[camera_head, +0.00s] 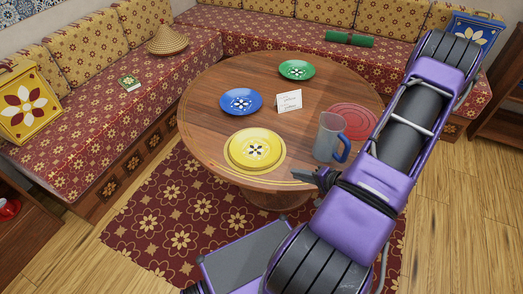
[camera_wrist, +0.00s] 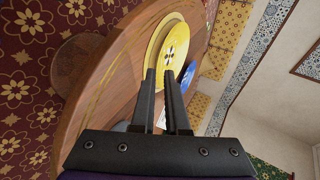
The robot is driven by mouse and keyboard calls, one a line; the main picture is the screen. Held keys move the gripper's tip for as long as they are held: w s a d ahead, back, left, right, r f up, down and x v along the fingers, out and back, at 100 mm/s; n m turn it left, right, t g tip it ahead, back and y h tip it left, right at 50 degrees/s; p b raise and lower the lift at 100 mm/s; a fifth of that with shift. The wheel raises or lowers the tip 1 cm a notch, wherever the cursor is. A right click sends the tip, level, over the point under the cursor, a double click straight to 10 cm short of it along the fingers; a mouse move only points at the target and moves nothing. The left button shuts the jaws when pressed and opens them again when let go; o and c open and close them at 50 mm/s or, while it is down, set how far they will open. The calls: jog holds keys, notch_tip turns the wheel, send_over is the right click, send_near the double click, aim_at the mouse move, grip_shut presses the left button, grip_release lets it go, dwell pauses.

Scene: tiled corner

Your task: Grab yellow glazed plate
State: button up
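The yellow glazed plate (camera_head: 255,149) has a dark and white flower at its centre and lies flat near the front edge of the round wooden table (camera_head: 205,138). My gripper (camera_head: 297,175) is at the table's front edge, to the right of the plate and apart from it. In the wrist view the yellow plate (camera_wrist: 172,50) shows beyond the fingertips. The two fingers (camera_wrist: 160,72) stand apart with a gap between them and nothing in it, so my gripper is open and empty.
The mug stands close to my gripper. A patterned sofa (camera_head: 95,110) surrounds the table's back and left.

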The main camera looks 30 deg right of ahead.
jog(key=s+m+h, duration=0.1)
jog(key=s+m, duration=0.1)
jog(key=t, duration=0.1)
send_near(270, 169)
jog(key=w, duration=0.4)
jog(key=shift+a+r, duration=0.3)
jog(key=shift+a, duration=0.05)
jog(key=x, duration=0.5)
jog(key=shift+w, duration=0.2)
grip_shut()
jog(key=shift+r, duration=0.15)
dwell(0.8)
